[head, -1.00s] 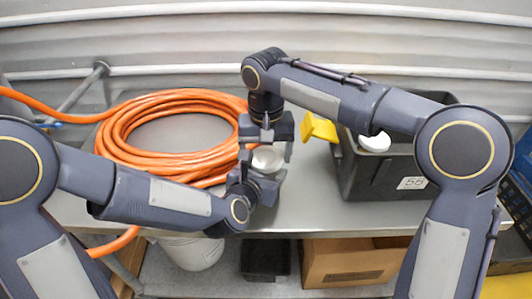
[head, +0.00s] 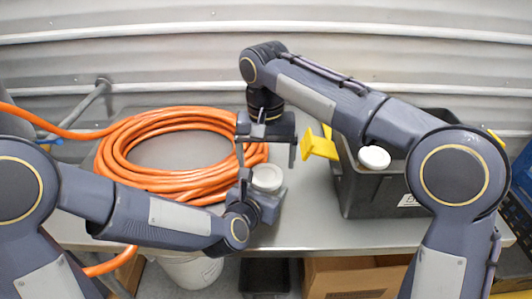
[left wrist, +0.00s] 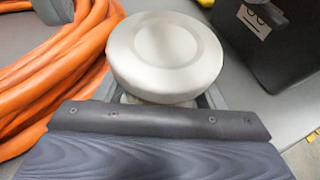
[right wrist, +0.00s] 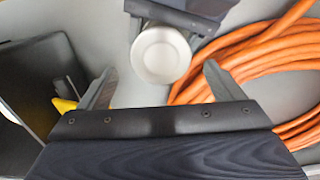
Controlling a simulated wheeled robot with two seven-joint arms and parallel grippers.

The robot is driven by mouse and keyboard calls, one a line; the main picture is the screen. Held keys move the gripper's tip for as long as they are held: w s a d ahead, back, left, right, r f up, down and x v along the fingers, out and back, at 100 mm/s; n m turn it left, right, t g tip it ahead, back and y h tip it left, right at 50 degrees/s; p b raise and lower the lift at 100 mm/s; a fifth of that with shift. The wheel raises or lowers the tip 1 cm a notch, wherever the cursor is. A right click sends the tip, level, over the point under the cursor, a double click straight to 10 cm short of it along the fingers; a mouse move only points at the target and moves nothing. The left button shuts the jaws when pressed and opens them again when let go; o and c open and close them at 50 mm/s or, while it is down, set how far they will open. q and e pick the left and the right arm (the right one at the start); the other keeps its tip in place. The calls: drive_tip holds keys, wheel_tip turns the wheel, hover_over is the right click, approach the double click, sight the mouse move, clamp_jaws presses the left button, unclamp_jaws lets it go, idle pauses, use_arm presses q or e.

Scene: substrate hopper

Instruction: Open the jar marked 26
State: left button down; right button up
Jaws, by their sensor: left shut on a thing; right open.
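A jar with a round whitish lid (head: 267,177) stands upright on the grey table; its lid fills the middle of the left wrist view (left wrist: 165,55) and shows in the right wrist view (right wrist: 160,53). No number on it can be read. My left gripper (head: 260,192) is shut on the jar's body below the lid, which hides most of the body. My right gripper (head: 267,155) is open, pointing down above the lid, its fingers apart and empty. In the right wrist view its fingers (right wrist: 160,85) do not touch the lid.
A coiled orange hose (head: 125,160) lies left of the jar. A black bin (head: 365,195) stands at right, with a white round-topped item (head: 374,158) and a yellow piece (head: 320,145) at its edge. Bare table (head: 305,220) lies between jar and bin.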

sight(266, 174)
drive_tip(key=m, duration=0.2)
drive_tip(key=r+m, duration=0.1)
drive_tip(key=m, duration=0.1)
drive_tip(key=shift+a+r, duration=0.1)
drive_tip(key=r+m, duration=0.1)
drive_tip(key=m, duration=0.1)
drive_tip(key=r+m, duration=0.1)
drive_tip(key=m, duration=0.1)
drive_tip(key=shift+m, duration=0.3)
drive_tip(key=shift+f, duration=3.9)
drive_tip(key=c, duration=1)
drive_tip(key=n, duration=0.5)
drive_tip(key=shift+n, duration=0.4)
drive_tip(key=n, duration=0.4)
